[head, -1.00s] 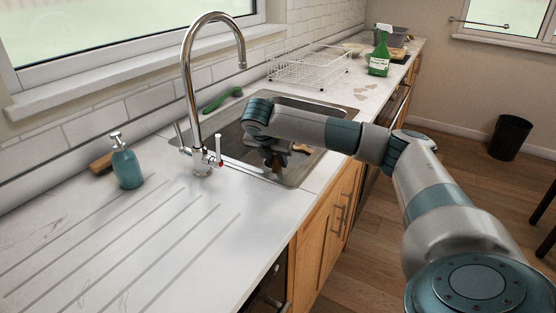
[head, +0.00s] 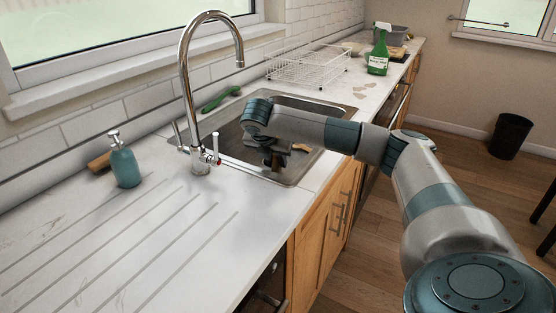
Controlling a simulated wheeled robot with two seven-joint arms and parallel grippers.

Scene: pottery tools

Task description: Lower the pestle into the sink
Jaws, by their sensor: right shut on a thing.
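The sink (head: 222,143) is a metal basin set into the worktop behind the tall tap. My right arm reaches over it from the right. My right gripper (head: 272,160) points down inside the basin's outline, partly hidden behind my wrist. A small brown wooden end (head: 301,147), which looks like the pestle, sticks out to the right of the gripper. The gripper is shut on it. Most of the pestle is hidden, and I cannot tell whether it touches the basin floor. My left gripper is not in view.
The chrome tap (head: 187,95) rises left of my wrist. A teal soap bottle (head: 124,162), green brush (head: 221,99), white wire rack (head: 308,65) and green spray bottle (head: 378,52) stand around the sink. The ribbed drainer (head: 130,235) is clear.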

